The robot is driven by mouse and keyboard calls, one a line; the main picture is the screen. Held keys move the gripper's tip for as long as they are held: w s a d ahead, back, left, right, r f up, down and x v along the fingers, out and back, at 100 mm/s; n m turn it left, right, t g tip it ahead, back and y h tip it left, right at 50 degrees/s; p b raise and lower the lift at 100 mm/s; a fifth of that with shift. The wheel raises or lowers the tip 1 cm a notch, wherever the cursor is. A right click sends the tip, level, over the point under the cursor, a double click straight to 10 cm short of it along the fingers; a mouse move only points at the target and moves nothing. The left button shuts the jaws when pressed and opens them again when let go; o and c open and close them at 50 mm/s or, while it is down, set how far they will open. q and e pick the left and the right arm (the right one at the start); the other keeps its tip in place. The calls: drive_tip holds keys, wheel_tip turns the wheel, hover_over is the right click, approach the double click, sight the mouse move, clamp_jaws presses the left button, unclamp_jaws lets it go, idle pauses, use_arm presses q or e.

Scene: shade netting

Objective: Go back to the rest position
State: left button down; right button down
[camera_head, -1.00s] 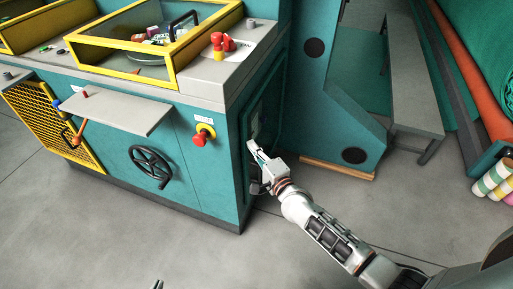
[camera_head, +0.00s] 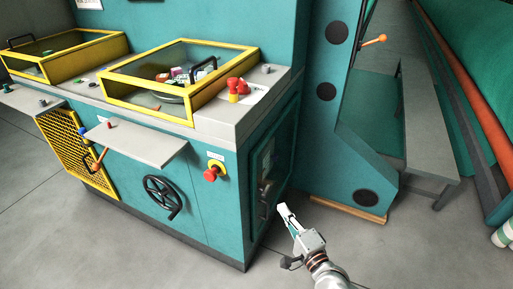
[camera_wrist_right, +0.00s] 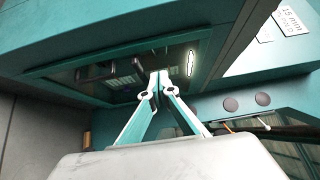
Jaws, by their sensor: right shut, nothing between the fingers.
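My right gripper (camera_head: 284,210) is in the lower right of the head view, in front of the right side of the teal machine (camera_head: 225,215). Its fingers are shut and hold nothing. In the right wrist view the fingertips (camera_wrist_right: 158,76) meet at the middle, with the machine's framed dark side panel (camera_wrist_right: 120,72) behind them. In the head view this side panel (camera_head: 268,160) is just beyond the gripper; whether they touch is hard to tell. My left gripper is not in view.
The machine front carries a black handwheel (camera_head: 163,198), a red knob on yellow (camera_head: 213,171) and a protruding grey shelf (camera_head: 140,140). A teal upright (camera_head: 325,140) and a grey bench (camera_head: 405,140) stand to the right. Grey floor (camera_head: 110,245) is clear in front.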

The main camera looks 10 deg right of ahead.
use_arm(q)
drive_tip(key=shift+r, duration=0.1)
